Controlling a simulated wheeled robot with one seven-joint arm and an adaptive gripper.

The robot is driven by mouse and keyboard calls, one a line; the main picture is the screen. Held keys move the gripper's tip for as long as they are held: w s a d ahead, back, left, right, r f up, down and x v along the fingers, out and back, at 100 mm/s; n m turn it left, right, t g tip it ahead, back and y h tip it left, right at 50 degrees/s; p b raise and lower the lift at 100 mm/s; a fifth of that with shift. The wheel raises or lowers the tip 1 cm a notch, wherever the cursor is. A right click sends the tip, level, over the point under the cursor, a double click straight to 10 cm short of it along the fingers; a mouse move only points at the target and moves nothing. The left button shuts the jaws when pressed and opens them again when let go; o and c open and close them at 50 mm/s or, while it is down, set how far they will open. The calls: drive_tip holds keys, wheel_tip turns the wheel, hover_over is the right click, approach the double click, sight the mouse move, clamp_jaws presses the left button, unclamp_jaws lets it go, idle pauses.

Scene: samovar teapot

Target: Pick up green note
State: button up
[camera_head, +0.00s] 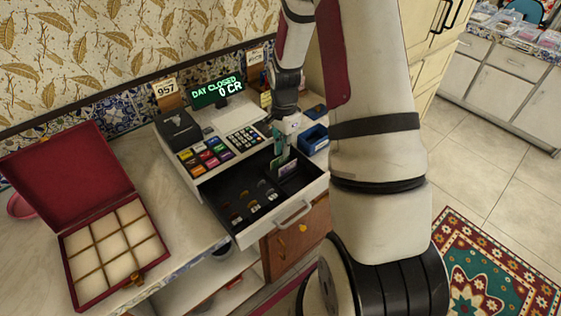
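The cash drawer (245,225) of the register stands pulled out. My gripper (283,153) points down into the drawer's back right part, where the note slots are. A small pale green note (287,168) shows there, upright, right below my fingertips. The fingers look close together around or beside its top edge. At this size I cannot tell whether they touch or grip it. My arm comes down from the top of the picture and hides part of the counter.
The cash register (213,130) has coloured keys and a lit display reading "DAY CLOSED 0 CR". Coins lie in the drawer's left part. A blue box (314,139) stands right of the drawer. An open red box (112,247) with compartments sits at the left.

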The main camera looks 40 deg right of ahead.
drive_tip(key=shift+f, duration=1.8)
drive_tip(key=shift+a, duration=0.1)
clamp_jaws()
wheel_tip(320, 180, up, 9)
drive_tip(key=shift+w+r+b, duration=0.1)
drive_tip(key=shift+b, duration=0.25)
wheel_tip(320, 180, up, 6)
drive_tip(key=shift+f+p, duration=0.1)
drive_tip(key=shift+p, duration=0.7)
